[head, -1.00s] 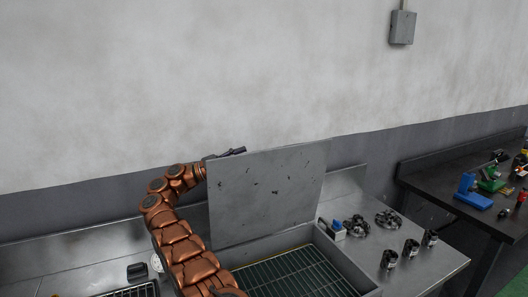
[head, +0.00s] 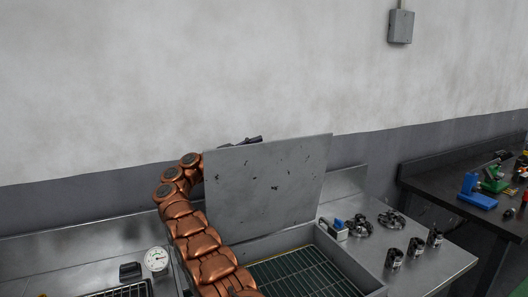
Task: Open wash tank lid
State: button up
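The wash tank lid (head: 265,187) is a grey, scuffed metal plate. It stands raised and nearly upright at the back of the wash tank (head: 352,268). The tank is open and its green grid (head: 305,272) shows inside. My copper-coloured arm rises along the lid's left side. Only a dark end part of my gripper (head: 247,141) shows, just above the lid's top edge. The rest is hidden behind the lid, so I cannot tell whether its fingers are open, or whether they touch the lid.
A round gauge (head: 156,259) and a dark wire basket (head: 122,290) are at the lower left. Several metal parts (head: 394,258) stand on the bench right of the tank. A dark workbench (head: 430,185) with tools stands farther right. The wall is behind the lid.

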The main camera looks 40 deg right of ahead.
jog(key=shift+x, duration=1.15)
grip_shut()
